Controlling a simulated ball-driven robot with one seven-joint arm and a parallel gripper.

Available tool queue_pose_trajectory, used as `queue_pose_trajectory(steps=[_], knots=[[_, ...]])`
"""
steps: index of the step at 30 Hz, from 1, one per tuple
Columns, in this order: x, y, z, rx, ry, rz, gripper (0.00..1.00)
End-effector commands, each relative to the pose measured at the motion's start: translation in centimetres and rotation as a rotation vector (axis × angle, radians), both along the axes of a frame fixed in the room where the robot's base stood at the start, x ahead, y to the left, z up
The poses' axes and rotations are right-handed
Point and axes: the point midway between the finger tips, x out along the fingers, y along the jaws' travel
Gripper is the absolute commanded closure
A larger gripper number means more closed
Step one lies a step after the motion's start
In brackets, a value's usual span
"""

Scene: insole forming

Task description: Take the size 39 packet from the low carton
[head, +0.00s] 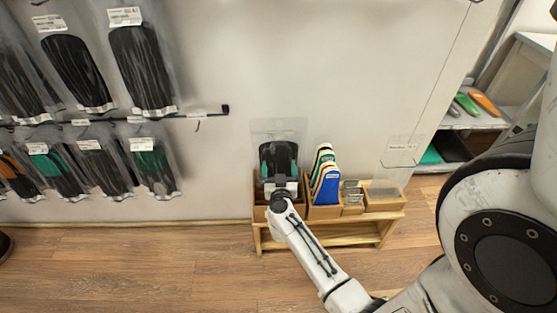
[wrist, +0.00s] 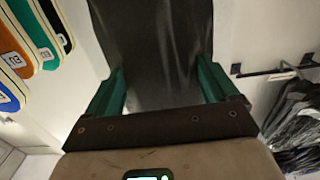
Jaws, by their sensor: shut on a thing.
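The low carton (head: 261,212) is a brown box at the left end of a low wooden bench against the wall. A clear packet with a dark insole (head: 278,155) stands upright above it in the head view. My gripper (head: 281,190) is in front of the packet, at its lower part. In the wrist view the dark packet (wrist: 150,45) fills the space between the two green fingers of my gripper (wrist: 158,95), which is shut on it. The packet's size label cannot be read. Its lower end is hidden behind my gripper and wrist.
Right of the carton, a box holds upright coloured insoles (head: 325,182). Packets hang on a wall rail (head: 190,115) at left. A shelf (head: 470,118) stands at right. The floor in front is clear.

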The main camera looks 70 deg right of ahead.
Motion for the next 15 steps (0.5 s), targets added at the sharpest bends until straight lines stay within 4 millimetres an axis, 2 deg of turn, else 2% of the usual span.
queue_pose_trajectory(steps=[3,9,15], knots=[[-1.1,3.0,0.3,0.0,0.001,0.004,0.45],[-3.0,7.4,0.2,0.0,0.0,0.003,0.45],[-4.4,10.8,0.2,-0.002,-0.001,0.001,0.45]])
